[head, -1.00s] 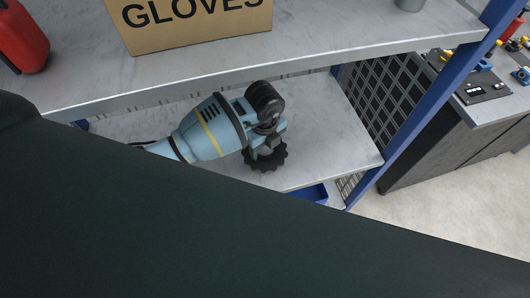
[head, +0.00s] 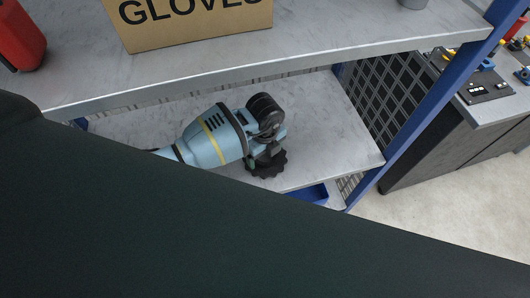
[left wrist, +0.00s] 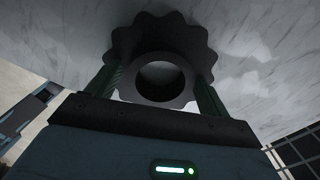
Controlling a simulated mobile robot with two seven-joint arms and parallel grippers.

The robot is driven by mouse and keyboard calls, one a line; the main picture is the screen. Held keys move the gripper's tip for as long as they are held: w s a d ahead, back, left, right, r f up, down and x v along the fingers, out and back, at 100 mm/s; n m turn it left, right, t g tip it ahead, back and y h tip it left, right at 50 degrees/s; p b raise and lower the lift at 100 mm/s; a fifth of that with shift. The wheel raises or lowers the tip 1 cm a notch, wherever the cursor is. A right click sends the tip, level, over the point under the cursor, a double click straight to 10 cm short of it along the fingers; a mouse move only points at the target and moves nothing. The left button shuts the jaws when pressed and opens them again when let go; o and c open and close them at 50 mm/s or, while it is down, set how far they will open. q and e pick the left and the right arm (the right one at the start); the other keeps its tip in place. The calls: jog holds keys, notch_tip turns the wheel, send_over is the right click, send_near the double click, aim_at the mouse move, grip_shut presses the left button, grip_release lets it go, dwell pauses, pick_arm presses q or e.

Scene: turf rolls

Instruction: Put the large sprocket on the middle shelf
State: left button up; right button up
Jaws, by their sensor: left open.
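The large sprocket (head: 267,167) is a dark toothed wheel at the front part of the middle shelf (head: 330,130), below my left gripper (head: 262,158). In the left wrist view the sprocket (left wrist: 158,42) shows its teeth and a round central hole against the pale marbled shelf (left wrist: 255,50). My left gripper's fingers (left wrist: 158,88) stand on either side of its ring, and the jaws are open. Whether the sprocket fully rests on the shelf is hard to tell. My right gripper is not in view.
The upper shelf (head: 340,40) overhangs, with a gloves box (head: 195,20), a red container (head: 20,35) and a grey cup (head: 411,3). A blue post (head: 430,115) and dark mesh panel (head: 385,95) bound the right side. A blue bin (head: 312,194) sits lower. Middle-shelf space right of the sprocket is clear.

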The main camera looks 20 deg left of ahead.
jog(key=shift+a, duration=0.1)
pick_arm(q)
jog(key=shift+r, duration=0.35)
notch_tip(320, 180, up, 12)
jog(key=p, duration=0.1)
jog(key=shift+f+p, duration=0.2)
jog(key=shift+p, duration=0.2)
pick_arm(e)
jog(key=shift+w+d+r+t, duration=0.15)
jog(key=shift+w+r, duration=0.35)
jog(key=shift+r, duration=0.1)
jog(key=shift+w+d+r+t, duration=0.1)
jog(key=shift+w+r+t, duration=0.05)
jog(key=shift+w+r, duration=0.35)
